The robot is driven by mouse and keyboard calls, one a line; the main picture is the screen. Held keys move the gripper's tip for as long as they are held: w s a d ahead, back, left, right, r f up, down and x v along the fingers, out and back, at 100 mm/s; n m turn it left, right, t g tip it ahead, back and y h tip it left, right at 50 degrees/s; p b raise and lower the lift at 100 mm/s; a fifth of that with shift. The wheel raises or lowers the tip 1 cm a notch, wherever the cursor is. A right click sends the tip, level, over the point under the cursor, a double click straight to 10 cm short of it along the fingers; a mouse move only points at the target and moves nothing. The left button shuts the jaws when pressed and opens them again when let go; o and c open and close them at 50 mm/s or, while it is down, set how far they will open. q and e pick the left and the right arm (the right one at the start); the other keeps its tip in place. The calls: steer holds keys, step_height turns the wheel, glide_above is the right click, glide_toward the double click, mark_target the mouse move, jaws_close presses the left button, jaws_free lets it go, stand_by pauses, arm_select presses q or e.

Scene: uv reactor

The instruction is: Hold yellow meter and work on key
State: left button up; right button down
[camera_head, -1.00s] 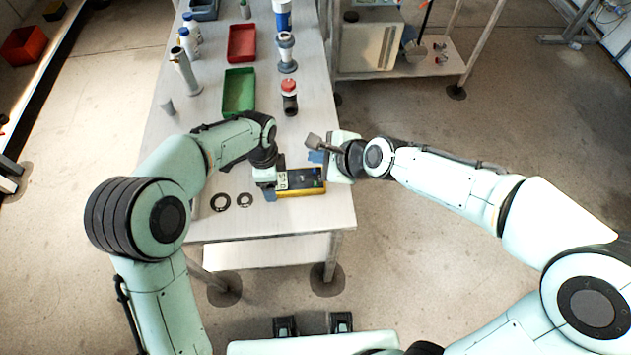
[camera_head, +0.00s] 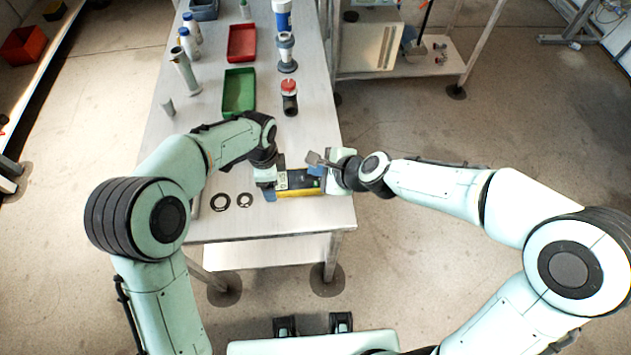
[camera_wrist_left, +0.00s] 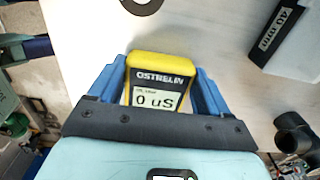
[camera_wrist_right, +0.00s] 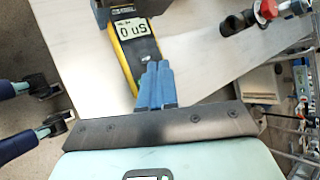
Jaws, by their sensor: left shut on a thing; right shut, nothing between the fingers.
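The yellow meter (camera_head: 299,193) has a dark face and lies near the front right of the table. My left gripper (camera_wrist_left: 160,85) is shut around its display end, one blue finger on each side. The display reads "0 uS" in both wrist views. My right gripper (camera_head: 315,171) is shut and empty at the meter's other end. In the right wrist view its closed blue fingertips (camera_wrist_right: 156,68) overlap the lower face of the meter (camera_wrist_right: 122,55). They cover that part, so I cannot make out the key or whether they touch it.
Two dark rings (camera_head: 221,202) lie left of the meter on the table (camera_head: 300,223). A green tray (camera_head: 239,92), a red tray (camera_head: 242,43), a red-capped fitting (camera_head: 289,97) and several bottles stand farther back. The table's right edge is close beside my right gripper.

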mark_target(318, 187)
steer(key=shift+f, duration=1.85)
stand_by(0.9)
steer(key=shift+f, duration=0.4)
steer(key=shift+f, duration=0.35)
stand_by(0.4)
stand_by(0.4)
steer(key=shift+r, duration=0.75)
steer(key=shift+r, duration=0.1)
steer(key=shift+a+r, duration=0.1)
steer(key=shift+r, duration=2.35)
